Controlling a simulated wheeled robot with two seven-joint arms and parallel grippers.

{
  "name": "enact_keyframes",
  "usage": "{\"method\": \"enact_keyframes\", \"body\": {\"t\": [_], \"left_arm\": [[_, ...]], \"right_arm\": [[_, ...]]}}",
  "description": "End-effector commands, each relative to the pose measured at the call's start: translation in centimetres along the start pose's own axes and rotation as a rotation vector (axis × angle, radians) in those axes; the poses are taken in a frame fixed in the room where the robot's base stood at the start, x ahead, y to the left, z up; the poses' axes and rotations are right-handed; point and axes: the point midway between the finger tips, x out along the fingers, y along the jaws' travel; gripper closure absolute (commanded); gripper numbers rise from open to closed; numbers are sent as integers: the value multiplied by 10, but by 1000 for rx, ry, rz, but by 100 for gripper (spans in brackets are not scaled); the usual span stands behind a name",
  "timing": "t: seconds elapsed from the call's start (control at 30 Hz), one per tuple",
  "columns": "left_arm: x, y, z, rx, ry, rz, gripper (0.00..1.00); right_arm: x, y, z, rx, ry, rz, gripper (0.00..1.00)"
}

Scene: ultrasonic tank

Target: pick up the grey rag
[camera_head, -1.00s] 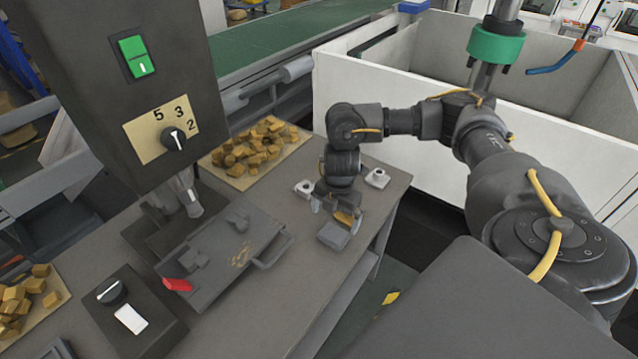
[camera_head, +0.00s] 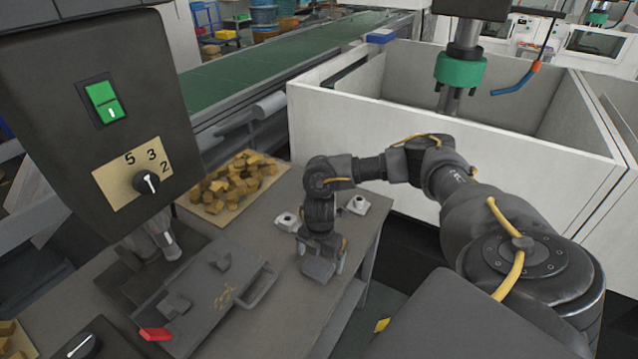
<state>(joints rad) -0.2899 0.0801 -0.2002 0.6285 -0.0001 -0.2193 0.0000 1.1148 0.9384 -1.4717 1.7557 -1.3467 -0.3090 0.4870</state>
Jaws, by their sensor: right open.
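The grey rag (camera_head: 318,269) looks like a small folded grey square on the near right part of the grey workbench (camera_head: 285,318). My right gripper (camera_head: 321,254) points down over it, with its jaws apart at the rag's far edge. One finger is at the left and one at the right. I cannot tell whether the fingers touch the rag, and the gripper body hides part of its far side. My left gripper is not in view.
Two small pale fittings (camera_head: 287,222) and (camera_head: 358,205) stand on either side of my right wrist. A dark drill vise (camera_head: 205,285) with a red-tipped handle lies left of the rag.

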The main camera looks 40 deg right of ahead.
Motion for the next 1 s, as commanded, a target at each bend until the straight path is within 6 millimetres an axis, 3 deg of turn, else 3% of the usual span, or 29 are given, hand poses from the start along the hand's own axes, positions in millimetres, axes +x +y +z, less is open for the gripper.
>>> {"method": "enact_keyframes", "body": {"t": [0.1,0.23,0.53,0.9,1.0], "left_arm": [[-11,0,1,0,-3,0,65],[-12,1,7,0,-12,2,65],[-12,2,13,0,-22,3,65],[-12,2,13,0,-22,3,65],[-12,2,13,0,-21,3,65]], "right_arm": [[16,1,-2,1,-1,-4,0],[32,1,-2,1,0,-2,0],[38,2,-2,0,0,0,0],[37,2,-2,0,0,1,48],[37,2,-2,0,0,1,49]]}}
